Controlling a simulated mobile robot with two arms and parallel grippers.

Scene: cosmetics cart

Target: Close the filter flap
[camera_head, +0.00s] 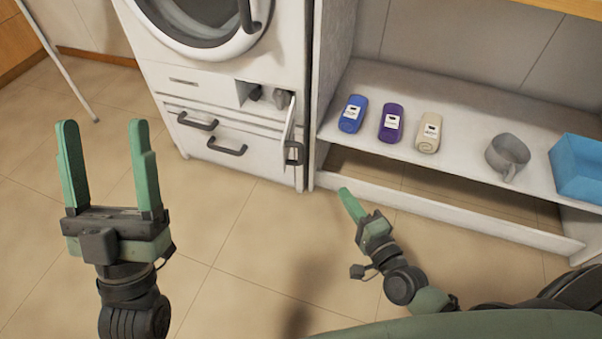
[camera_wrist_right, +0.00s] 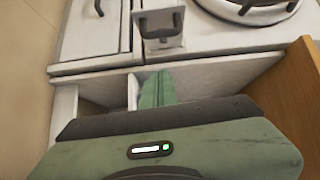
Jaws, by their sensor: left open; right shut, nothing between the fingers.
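The white filter flap (camera_head: 289,124) stands open at the lower right of the white washing machine in the head view, swung outward beside a small compartment (camera_head: 243,92). A grey filter knob (camera_head: 281,98) shows inside the compartment. In the right wrist view, a small white panel that looks like the flap (camera_wrist_right: 162,44) shows beyond the fingertips, with a dark handle. My right gripper (camera_head: 345,195) is shut and empty, below and right of the flap, apart from it. Its fingers also show in the right wrist view (camera_wrist_right: 157,88). My left gripper (camera_head: 107,138) is open and empty at the left, over the floor.
A white shelf (camera_head: 460,112) right of the machine bears a blue bottle (camera_head: 353,113), a purple bottle (camera_head: 391,122), a beige bottle (camera_head: 428,132), a grey mug (camera_head: 507,155) and a blue bin (camera_head: 578,168). Dark drawer handles (camera_head: 227,147) jut from the machine. The floor before it is clear.

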